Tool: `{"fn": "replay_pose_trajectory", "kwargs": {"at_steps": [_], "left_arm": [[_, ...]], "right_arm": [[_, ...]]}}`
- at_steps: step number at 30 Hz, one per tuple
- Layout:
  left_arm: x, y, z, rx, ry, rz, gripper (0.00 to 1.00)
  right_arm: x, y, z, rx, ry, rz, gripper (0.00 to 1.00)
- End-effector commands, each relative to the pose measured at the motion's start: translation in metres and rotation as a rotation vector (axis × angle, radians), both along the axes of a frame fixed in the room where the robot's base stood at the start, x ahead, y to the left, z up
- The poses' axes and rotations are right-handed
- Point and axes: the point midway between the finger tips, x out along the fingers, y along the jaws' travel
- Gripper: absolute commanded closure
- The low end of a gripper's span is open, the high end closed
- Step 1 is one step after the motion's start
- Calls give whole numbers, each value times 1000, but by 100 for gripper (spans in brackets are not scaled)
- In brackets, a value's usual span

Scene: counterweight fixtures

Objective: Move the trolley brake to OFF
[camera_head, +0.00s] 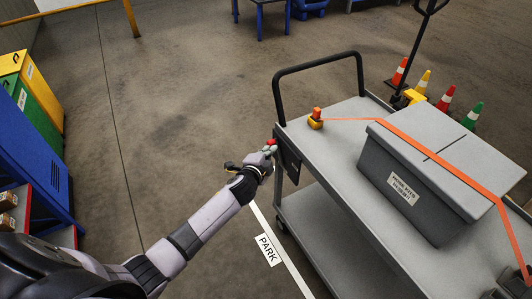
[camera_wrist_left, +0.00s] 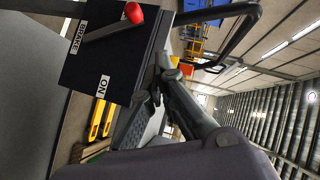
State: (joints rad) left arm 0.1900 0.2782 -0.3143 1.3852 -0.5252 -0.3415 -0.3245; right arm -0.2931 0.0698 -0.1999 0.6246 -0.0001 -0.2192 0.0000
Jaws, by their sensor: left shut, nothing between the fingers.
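The grey trolley (camera_head: 345,135) stands at the right of the head view. A black brake panel (camera_head: 288,155) is on its near left end, below the push handle. In the left wrist view the panel (camera_wrist_left: 100,58) appears turned sideways, with a BRAKE label and an ON label. Its lever ends in a red knob (camera_wrist_left: 133,13), away from the ON label. The knob also shows in the head view (camera_head: 271,141). My left gripper (camera_head: 267,155) is shut and empty close beside the panel; its fingers (camera_wrist_left: 160,72) show at the panel's edge. Contact cannot be told.
A grey lidded box (camera_head: 425,175) is strapped on the trolley with an orange strap. The black push handle (camera_head: 320,68) rises above the panel. A PARK label (camera_head: 268,250) lies on the floor by a white line.

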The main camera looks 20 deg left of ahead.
Motion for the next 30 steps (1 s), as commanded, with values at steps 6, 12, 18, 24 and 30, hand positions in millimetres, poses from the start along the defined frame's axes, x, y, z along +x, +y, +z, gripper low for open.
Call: {"fn": "replay_pose_trajectory", "kwargs": {"at_steps": [6, 12, 18, 24, 30], "left_arm": [[-20, 2, 9, 0, 0, 1, 100], [-25, 2, 11, 0, 1, 1, 100], [-25, 2, 11, 0, 1, 1, 100], [-25, 1, 11, 0, 0, 1, 100], [-35, 4, -17, -32, 53, 16, 100]], "right_arm": [[-7, -3, 1, -3, 10, 1, 64], [-9, -6, 1, -8, 13, 2, 64], [-9, -10, 1, -13, 14, 4, 64], [-9, -11, 1, -15, 13, 4, 64], [-9, -11, 1, -14, 13, 4, 64]]}}
